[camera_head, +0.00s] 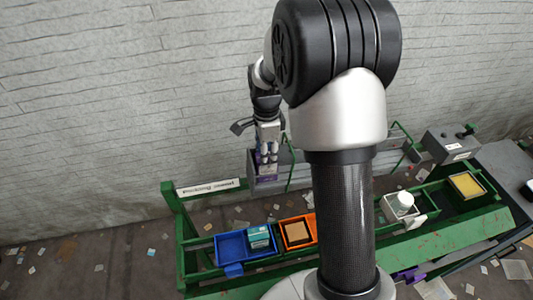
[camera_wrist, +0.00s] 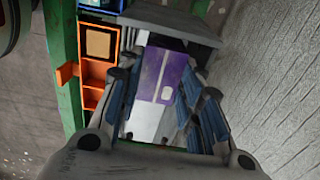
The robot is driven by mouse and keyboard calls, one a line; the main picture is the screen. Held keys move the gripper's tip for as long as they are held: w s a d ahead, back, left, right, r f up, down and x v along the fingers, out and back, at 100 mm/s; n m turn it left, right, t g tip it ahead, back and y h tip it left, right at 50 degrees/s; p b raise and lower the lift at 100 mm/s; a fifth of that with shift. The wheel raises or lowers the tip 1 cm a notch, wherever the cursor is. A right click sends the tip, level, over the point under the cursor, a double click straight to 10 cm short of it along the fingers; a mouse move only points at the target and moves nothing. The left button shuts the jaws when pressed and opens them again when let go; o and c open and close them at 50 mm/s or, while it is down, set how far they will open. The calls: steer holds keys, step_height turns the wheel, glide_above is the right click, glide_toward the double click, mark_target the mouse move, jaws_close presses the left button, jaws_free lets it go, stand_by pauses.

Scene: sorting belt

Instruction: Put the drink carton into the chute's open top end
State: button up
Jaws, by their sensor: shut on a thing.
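My gripper (camera_head: 267,152) hangs fingers-down at the back of the green frame. In the wrist view my gripper (camera_wrist: 160,112) is shut on a purple and white drink carton (camera_wrist: 172,75), with a finger on each side of it. A grey, box-like part (camera_head: 258,184), apparently the chute's top end, is right at the fingertips. Its grey edge (camera_wrist: 165,30) lies just beyond the carton in the wrist view. I cannot tell whether the carton is inside the opening or above it.
The green frame (camera_head: 448,240) holds a blue tray (camera_head: 230,246) with a teal carton (camera_head: 259,236), an orange tray (camera_head: 296,246) with a brown box, a white bottle (camera_head: 402,202) and a yellow block (camera_head: 467,184). A green rail (camera_head: 291,170) stands close right of my gripper.

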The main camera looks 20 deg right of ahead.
steer(key=shift+f, duration=0.2)
steer(key=o, duration=0.5)
steer(key=shift+r, duration=0.1)
step_height(320, 180, up, 12)
steer(key=p, duration=0.3)
steer(key=s+a+r+n+t, duration=0.2)
steer(key=s+a+r+n, duration=0.4)
steer(key=s+r+n, duration=0.4)
steer(key=s+a+n+t, duration=0.1)
steer(key=s+n, duration=0.2)
steer(key=s, duration=0.2)
steer(key=s+a+f+n, duration=0.1)
steer(key=s+n, duration=0.2)
steer(key=s, duration=0.2)
steer(key=s+a+f+n+t, duration=0.1)
steer(key=s+n, duration=0.3)
steer(key=s, duration=0.1)
steer(key=shift+a+f+t, duration=0.15)
steer(key=shift+a+t, duration=0.15)
steer(key=shift+a, duration=0.1)
